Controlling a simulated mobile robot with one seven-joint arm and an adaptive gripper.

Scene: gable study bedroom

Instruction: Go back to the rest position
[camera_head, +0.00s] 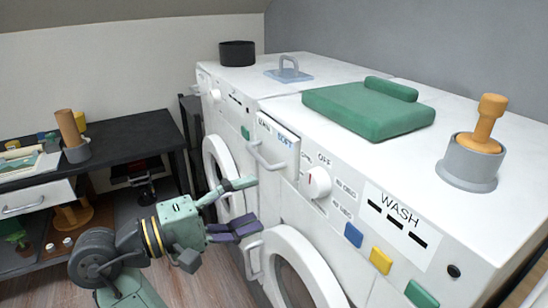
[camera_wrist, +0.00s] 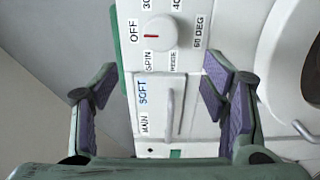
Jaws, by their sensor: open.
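My green gripper (camera_head: 252,206) is open and empty in front of the white washing machine (camera_head: 345,205). Its two purple-padded fingers are spread wide apart. In the wrist view my gripper (camera_wrist: 160,85) frames the detergent drawer front (camera_wrist: 150,105), marked MAIN and SOFT, without holding it. The drawer (camera_head: 277,146) with its white handle shows in the head view above the fingers. I cannot tell if it is fully shut. The dial (camera_head: 318,182) has its red mark at OFF in the wrist view.
A round door (camera_head: 290,262) with a handle is close below my gripper. A green folded pad (camera_head: 370,108), a grey cup (camera_head: 470,165) with an orange tool and a blue handled plate (camera_head: 288,74) lie on top. A dark desk (camera_head: 110,150) stands left, with floor between.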

